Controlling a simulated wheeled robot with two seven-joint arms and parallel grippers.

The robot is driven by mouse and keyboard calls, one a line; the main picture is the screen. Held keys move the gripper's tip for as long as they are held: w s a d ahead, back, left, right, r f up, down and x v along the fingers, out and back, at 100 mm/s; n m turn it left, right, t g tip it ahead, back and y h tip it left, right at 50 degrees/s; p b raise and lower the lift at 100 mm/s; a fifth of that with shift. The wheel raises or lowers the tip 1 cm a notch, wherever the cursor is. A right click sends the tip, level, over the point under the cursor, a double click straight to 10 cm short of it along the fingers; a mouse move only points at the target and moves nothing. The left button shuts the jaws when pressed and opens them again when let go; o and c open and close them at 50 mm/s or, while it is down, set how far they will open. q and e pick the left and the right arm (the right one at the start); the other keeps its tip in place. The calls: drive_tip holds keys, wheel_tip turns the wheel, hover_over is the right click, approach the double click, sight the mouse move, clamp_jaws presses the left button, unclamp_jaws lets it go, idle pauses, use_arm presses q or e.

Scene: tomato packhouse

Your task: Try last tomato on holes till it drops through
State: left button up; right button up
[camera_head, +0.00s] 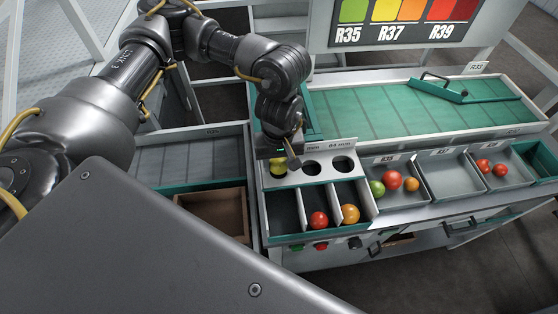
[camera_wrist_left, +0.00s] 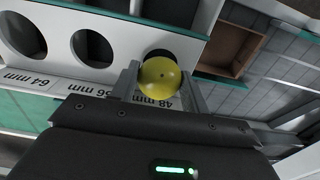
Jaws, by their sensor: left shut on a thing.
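A yellow tomato (camera_head: 278,169) is held between the fingers of my left gripper (camera_head: 286,161), at the leftmost hole of the white sizing plate (camera_head: 327,178). In the left wrist view the tomato (camera_wrist_left: 160,79) sits between the two fingers, beside the 48 mm label and in front of that hole, whose dark edge shows behind it. I cannot tell whether it touches the rim. The middle hole (camera_head: 312,167) and the right hole (camera_head: 341,164) are empty. My right gripper is not in view.
Below the plate are three bins; the middle holds a red tomato (camera_head: 319,219), the right an orange one (camera_head: 350,214). Trays to the right hold several tomatoes, one tray (camera_head: 446,176) empty. A green belt (camera_head: 380,112) runs behind. A brown box (camera_head: 212,212) stands left.

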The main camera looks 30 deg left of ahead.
sight(279, 161)
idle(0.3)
use_arm(q)
drive_tip(key=shift+f, duration=0.1)
idle(0.4)
drive_tip(key=o, duration=0.8)
idle(0.7)
drive_tip(key=shift+r, duration=0.2)
idle(0.3)
drive_tip(key=shift+r+p, duration=1.85)
drive_tip(key=shift+r, duration=1.5)
